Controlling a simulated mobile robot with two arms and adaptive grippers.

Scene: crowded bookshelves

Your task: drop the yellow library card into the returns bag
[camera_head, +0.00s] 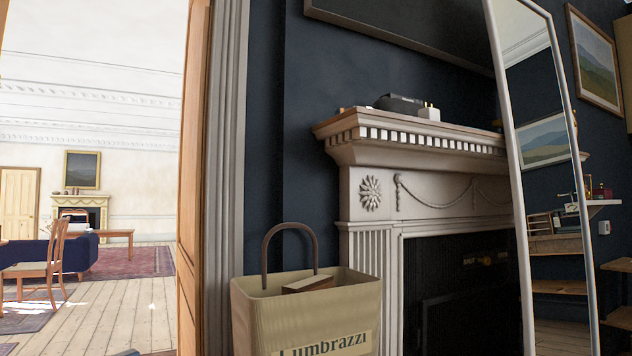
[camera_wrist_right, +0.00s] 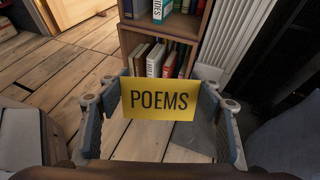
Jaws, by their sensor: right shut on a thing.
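The yellow library card (camera_wrist_right: 158,115), printed "POEMS", is upright between the two fingers of my right gripper (camera_wrist_right: 164,84) in the right wrist view. The fingers are shut on its left and right sides. Neither gripper shows in the head view, so how far the card is from the bag cannot be told.
A white fireplace (camera_head: 370,215) stands right behind the bag, with a leaning mirror (camera_head: 548,200) farther right. A doorway (camera_head: 90,210) opens at left. In the right wrist view, a low bookshelf (camera_wrist_right: 195,45) stands beyond the card on a wooden floor (camera_wrist_right: 65,75).

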